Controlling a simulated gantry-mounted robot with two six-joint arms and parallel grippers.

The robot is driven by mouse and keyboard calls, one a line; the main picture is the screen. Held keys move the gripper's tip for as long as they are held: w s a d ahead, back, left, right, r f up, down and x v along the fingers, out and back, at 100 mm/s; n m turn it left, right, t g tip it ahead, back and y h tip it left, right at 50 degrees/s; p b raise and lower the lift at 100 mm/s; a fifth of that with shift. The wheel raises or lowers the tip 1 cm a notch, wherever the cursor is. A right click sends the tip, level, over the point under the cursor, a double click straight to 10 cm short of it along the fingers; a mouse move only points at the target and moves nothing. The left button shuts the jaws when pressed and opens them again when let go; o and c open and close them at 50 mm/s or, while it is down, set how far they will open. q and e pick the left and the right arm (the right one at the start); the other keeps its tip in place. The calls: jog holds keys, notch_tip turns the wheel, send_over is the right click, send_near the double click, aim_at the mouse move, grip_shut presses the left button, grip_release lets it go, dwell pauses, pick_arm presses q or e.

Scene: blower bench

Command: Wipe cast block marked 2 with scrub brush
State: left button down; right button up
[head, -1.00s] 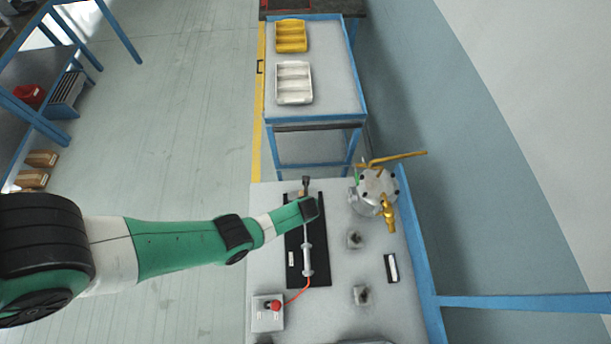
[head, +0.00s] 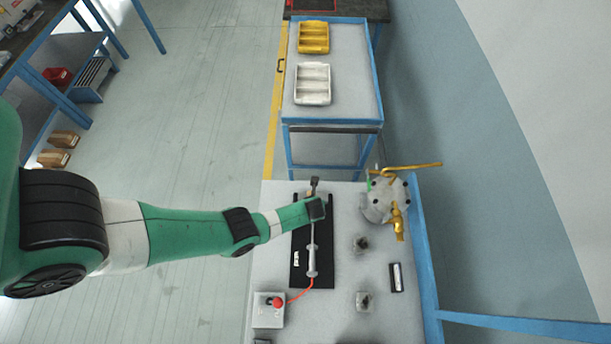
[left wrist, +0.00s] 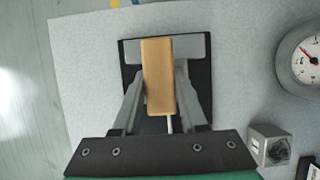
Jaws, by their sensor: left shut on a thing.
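My left gripper (left wrist: 155,95) is shut on the scrub brush, whose wooden body (left wrist: 158,70) stands between its fingers in the left wrist view. In the head view the gripper (head: 314,190) is over the far end of a black mat, and the brush is mostly hidden by the arm. Two small grey cast blocks stand on the bench right of the mat, a far one (head: 361,243) and a near one (head: 364,302). The far one seems to show in the left wrist view (left wrist: 270,145). I cannot read a 2 on either. My right gripper is out of view.
A black labelled item (head: 396,277) lies at right.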

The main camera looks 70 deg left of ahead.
pick_arm(q)
jog(key=shift+w+d+f, duration=0.15)
jog(key=shift+w+d, duration=0.2)
jog(key=shift+w, duration=0.25)
jog(key=shift+r, duration=0.25)
jog(key=shift+d, duration=0.1)
jog(key=shift+s+a+p, duration=0.35)
jog(key=shift+s+p, duration=0.25)
jog(key=shift+s, duration=0.15)
jog(key=shift+s+a+p, duration=0.4)
jog(key=shift+s+p, duration=0.05)
jog(key=shift+s, duration=0.35)
jog(key=shift+s+a+f, duration=0.1)
jog(key=shift+s+f, duration=0.1)
jog(key=shift+s, duration=0.05)
notch_tip(320, 180, up, 6)
jog(key=p, duration=0.6)
